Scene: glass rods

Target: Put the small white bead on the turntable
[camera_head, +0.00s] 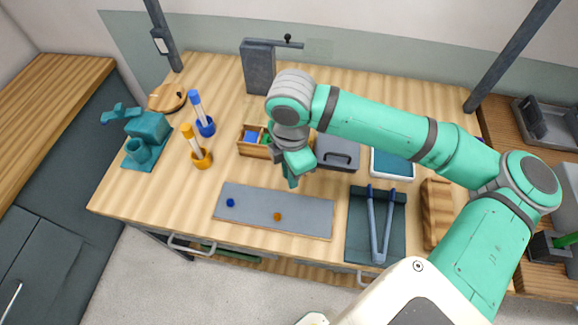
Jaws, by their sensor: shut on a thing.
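The turntable looks to be the round wooden disc (167,98) at the back left of the table, with a small dark part at its right edge. My gripper (291,182) is over the middle of the table, fingers down, between the small wooden box and the grey mat. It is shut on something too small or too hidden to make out. I cannot see a white bead anywhere. A blue bead (230,202) and an orange bead (277,216) lie on the grey mat (307,217).
Blue (205,128) and orange (201,158) holders with rods and a teal device (148,130) stand at the left. A divided wooden box (254,150) is beside my gripper. A grey upright block (259,67) stands behind. A dark tray (357,222) with blue tongs lies at the right.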

